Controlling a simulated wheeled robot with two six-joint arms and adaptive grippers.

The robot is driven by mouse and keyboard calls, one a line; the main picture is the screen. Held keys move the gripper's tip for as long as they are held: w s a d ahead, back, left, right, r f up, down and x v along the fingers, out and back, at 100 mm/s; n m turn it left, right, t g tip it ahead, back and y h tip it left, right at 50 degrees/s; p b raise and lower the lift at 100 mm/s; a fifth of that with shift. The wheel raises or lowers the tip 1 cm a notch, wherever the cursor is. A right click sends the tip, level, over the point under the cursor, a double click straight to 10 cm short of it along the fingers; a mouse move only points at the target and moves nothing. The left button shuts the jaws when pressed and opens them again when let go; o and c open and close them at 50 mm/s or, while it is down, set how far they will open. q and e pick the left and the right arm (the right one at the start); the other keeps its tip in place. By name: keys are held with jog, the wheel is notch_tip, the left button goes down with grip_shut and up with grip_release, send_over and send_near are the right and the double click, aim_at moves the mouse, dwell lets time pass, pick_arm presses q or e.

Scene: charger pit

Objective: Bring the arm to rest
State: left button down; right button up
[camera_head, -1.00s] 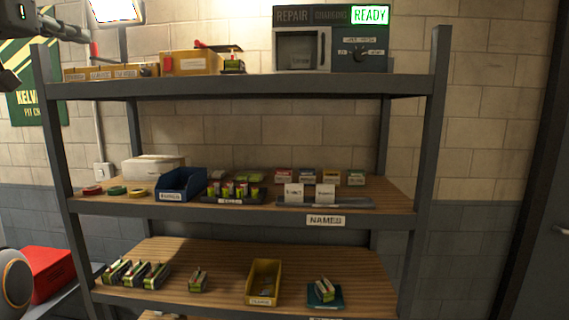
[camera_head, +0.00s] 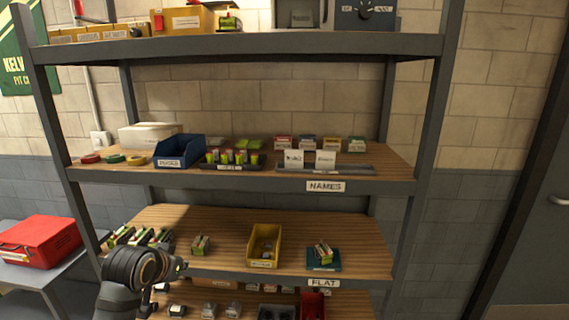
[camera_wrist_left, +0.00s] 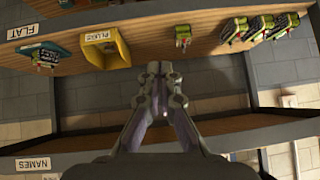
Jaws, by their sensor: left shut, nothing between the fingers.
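My left gripper (camera_wrist_left: 160,72) is in the middle of the left wrist view. Its two fingers meet at the tips, shut and empty, with shelf boards behind them. In the head view my left arm (camera_head: 132,275) rises from the bottom left, and its dark round link is in front of the lower wooden shelf (camera_head: 180,218). It hides part of the several green-and-black packs (camera_head: 125,235) at that shelf's left end. My right gripper is in neither view.
The rack's lower shelf holds a yellow bin (camera_head: 264,246) and a teal pad (camera_head: 323,262) with a pack on it. The middle shelf holds a blue bin (camera_head: 180,150) and card holders. A red case (camera_head: 38,242) lies on a side table at left.

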pick_arm(q)
jog(key=s+d+f+g, duration=0.1)
jog(key=s+f+g, duration=0.2)
jog(key=s+f, duration=0.9)
jog(key=s+d+f+g, duration=0.1)
jog(key=s+f+g, duration=0.2)
jog(key=s+f, duration=0.85)
jog(key=s+a+f+n+g, duration=0.1)
jog(key=s+f, duration=0.2)
jog(key=f, duration=0.8)
jog(key=s+a+f, duration=0.1)
jog(key=s+f, duration=0.1)
jog(key=f, duration=0.8)
jog(key=s+a+f+g, duration=0.1)
jog(key=s+f, duration=1.7)
jog(key=s, duration=0.1)
jog(key=shift+s+a+f+y, duration=0.25)
jog(key=shift+s+f+y, duration=0.05)
jog(key=shift+s, duration=0.1)
